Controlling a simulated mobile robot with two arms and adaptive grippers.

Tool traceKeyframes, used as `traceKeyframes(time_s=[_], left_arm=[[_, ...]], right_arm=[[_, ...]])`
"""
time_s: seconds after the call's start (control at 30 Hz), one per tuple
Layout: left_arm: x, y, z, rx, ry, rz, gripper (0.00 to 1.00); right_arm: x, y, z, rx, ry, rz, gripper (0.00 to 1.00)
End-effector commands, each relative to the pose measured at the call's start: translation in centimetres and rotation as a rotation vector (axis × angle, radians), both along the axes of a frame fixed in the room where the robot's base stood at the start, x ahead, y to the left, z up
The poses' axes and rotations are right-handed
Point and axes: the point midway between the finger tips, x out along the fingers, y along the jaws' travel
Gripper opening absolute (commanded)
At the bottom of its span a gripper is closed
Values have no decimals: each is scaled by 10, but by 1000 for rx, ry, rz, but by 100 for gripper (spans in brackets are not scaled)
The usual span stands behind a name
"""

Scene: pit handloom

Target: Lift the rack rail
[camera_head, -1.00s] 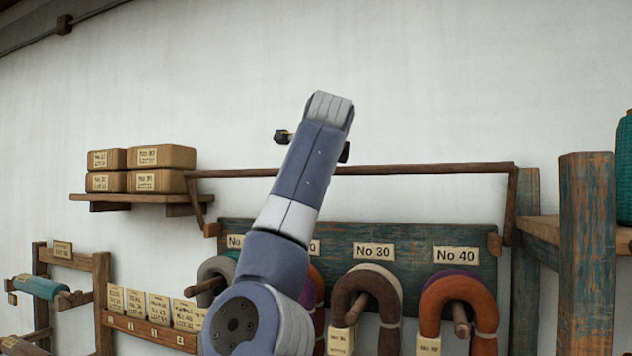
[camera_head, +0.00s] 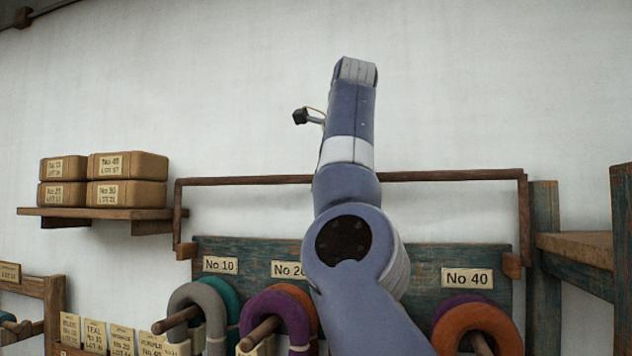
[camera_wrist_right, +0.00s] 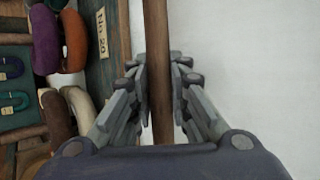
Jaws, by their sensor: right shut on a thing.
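The rack rail (camera_head: 240,181) is a thin brown wooden bar with a side arm at each end, spanning above a blue-green rack board (camera_head: 390,258). Its side arms come down to small wooden blocks at the board's ends. In the right wrist view, my right gripper (camera_wrist_right: 161,88) is shut on the rail (camera_wrist_right: 156,30), with one finger set on either side of it. In the head view my right arm covers the rail's middle, and the gripper is hidden behind the arm. My left gripper is not in view.
A wall shelf (camera_head: 95,213) with several wrapped packages (camera_head: 127,166) is at left. A wooden post (camera_head: 543,265) and a shelf (camera_head: 580,248) stand at right. The wall above the rail is clear.

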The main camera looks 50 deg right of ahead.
Motion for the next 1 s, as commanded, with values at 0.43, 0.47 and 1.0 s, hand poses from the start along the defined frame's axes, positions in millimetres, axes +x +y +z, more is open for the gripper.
traceKeyframes(time_s=[0.43,0.47,1.0], left_arm=[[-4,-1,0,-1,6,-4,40],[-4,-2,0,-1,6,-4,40],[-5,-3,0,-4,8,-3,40]], right_arm=[[-7,-4,1,27,8,1,0],[-7,-4,1,27,8,1,0],[-7,-4,0,27,10,2,38]])
